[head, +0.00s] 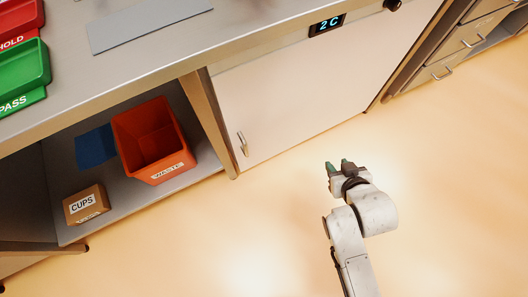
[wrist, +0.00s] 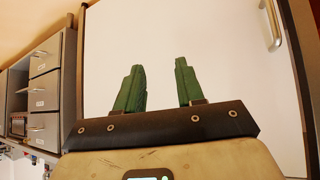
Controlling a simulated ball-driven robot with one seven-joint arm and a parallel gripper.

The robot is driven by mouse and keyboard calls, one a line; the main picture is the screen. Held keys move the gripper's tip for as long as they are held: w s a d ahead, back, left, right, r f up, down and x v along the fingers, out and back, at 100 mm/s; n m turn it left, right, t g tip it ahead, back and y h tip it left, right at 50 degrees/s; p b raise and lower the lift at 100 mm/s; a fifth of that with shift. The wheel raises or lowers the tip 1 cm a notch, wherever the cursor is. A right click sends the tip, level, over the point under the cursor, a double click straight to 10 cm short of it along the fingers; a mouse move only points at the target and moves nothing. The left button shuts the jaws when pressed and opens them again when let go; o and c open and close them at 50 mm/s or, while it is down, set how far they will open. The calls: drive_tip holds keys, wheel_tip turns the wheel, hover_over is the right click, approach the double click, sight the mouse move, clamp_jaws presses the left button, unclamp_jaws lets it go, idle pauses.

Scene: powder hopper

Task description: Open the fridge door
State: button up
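The fridge door (head: 300,95) is a plain white panel under the counter, and it looks shut. A display reading "2 C" (head: 327,25) sits above it. Its metal handle (head: 243,143) is a vertical bar near the door's left edge in the head view. In the wrist view the handle (wrist: 271,24) shows at the upper right and the door (wrist: 220,40) fills the background. My gripper (head: 339,168) is in front of the door, to the right of the handle and apart from it. In the wrist view its green fingers (wrist: 160,85) are spread with nothing between them.
Left of the fridge, an open shelf holds an orange waste bin (head: 150,140), a cups box (head: 86,204) and a blue item (head: 97,147). Green (head: 22,75) and red trays stand on the counter. Drawers (head: 445,68) are at right. The floor before the fridge is clear.

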drive_tip(key=w+a+f+n+t+y+b, duration=0.3)
drive_tip(key=w+a+f+t+y+b, duration=0.15)
drive_tip(key=a+f+b, duration=0.55)
drive_tip(key=n+y+b, duration=0.3)
drive_tip(key=y+b, duration=0.3)
approach(247, 151)
drive_tip(key=b+x, duration=0.2)
drive_tip(key=x, duration=0.9)
drive_tip(key=shift+d, duration=0.1)
clamp_jaws()
